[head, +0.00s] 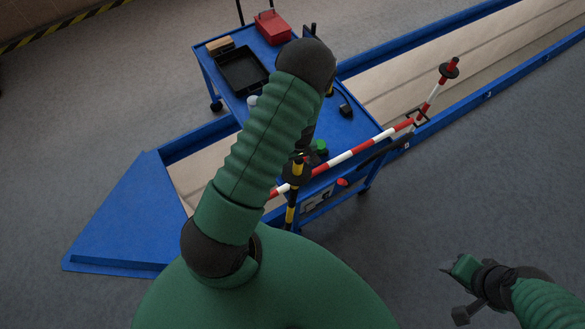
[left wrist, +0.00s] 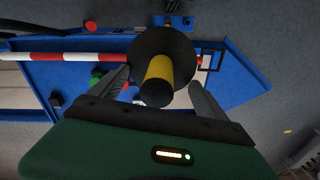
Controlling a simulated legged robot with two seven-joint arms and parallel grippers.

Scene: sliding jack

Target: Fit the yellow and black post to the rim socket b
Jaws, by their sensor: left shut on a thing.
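The yellow and black post (head: 290,213) stands roughly upright in the head view, with a black disc near its top. My left gripper (head: 300,158) is largely hidden behind my own green arm there. In the left wrist view the post (left wrist: 159,72) shows nearly end-on with its black disc (left wrist: 150,43), between the two fingers of my left gripper (left wrist: 160,84), which is shut on it. The post's lower end is partly hidden by my body. I cannot make out which socket on the blue rim (head: 395,150) is b. My right gripper (head: 463,285) is low at the right, apparently empty.
A red and white bar (head: 350,159) runs beside the post towards a red and white post (head: 432,95) on the rim. A blue cart (head: 345,128) bears a black tray (head: 240,72) and a red box (head: 272,27). Grey floor is clear at right.

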